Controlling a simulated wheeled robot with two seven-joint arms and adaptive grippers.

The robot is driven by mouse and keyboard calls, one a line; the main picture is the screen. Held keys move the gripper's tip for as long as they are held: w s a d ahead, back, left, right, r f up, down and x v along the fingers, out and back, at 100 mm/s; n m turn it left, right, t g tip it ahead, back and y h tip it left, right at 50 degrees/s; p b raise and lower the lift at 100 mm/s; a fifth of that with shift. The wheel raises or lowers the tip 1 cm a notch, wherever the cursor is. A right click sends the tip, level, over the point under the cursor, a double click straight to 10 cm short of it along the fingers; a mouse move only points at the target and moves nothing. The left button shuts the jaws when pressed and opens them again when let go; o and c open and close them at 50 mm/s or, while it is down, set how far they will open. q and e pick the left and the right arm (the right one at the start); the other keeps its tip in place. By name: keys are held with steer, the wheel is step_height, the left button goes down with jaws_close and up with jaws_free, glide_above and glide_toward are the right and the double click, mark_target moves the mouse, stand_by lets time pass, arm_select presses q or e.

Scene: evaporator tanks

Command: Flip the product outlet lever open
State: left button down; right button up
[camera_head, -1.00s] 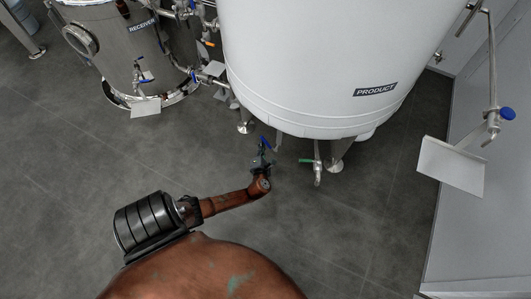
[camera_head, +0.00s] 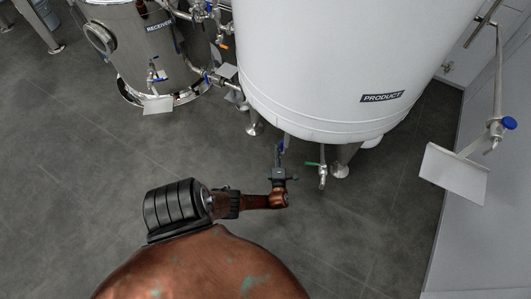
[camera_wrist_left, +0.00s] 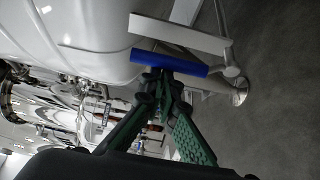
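The white product tank (camera_head: 340,60) stands with its labelled wall toward me. Under its lower rim is an outlet with a blue lever (camera_head: 282,145). In the left wrist view this lever is a blue bar (camera_wrist_left: 168,63) lying across the picture just beyond the fingertips. My left gripper (camera_head: 279,172) is below the rim, right at the blue lever. In the left wrist view its green fingers (camera_wrist_left: 163,84) converge with their tips together, against or just short of the bar; I cannot tell if they touch. The bar is not between the fingers. My right gripper is not in view.
A second outlet with a green lever (camera_head: 316,164) hangs just right of the gripper, near a tank leg (camera_head: 341,165). A steel receiver tank (camera_head: 150,50) stands at the left. A pipe with a blue knob (camera_head: 509,123) and a white plate (camera_head: 455,172) are at the right. The floor is clear.

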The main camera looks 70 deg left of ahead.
arm_select(q)
steer(key=shift+w+d, duration=0.15)
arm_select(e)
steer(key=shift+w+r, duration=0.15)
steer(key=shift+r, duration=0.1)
arm_select(q)
steer(key=s+d+p, duration=0.3)
steer(key=s+d, duration=0.3)
steer(key=s, duration=0.1)
steer(key=shift+d, duration=0.2)
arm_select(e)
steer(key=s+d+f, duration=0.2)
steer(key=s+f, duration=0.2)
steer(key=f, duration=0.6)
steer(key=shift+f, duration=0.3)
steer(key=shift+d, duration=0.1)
